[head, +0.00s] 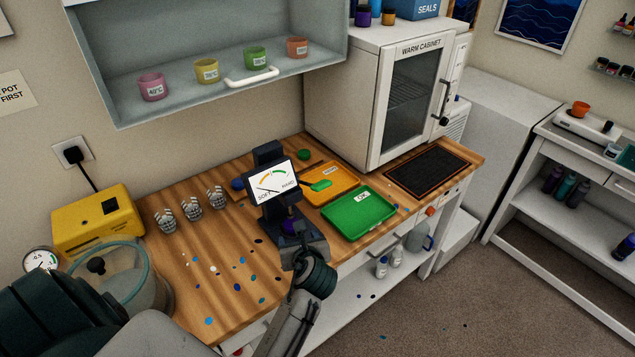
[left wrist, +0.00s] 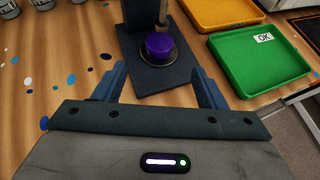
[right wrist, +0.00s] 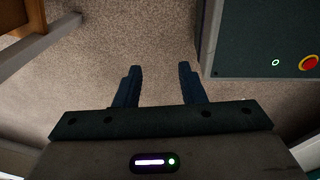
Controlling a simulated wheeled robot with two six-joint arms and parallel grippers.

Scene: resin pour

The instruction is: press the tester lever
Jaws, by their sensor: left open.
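The tester (head: 268,160) is a dark upright stand with a white SOFT–HARD dial (head: 273,184). A lever with a green end (head: 321,185) appears to stick out from its right side, in front of the orange tray. A purple round piece (left wrist: 160,46) sits on the tester's dark base (left wrist: 165,76), under its plunger. My left gripper (left wrist: 162,86) is open and empty, its fingers pointing at the front of the base; in the head view it is at the tester's front (head: 300,255). My right gripper (right wrist: 160,68) is open and empty above the carpet.
An orange tray (head: 345,194) and a green OK tray (head: 372,228) lie right of the tester. A warm cabinet (head: 372,100) stands behind.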

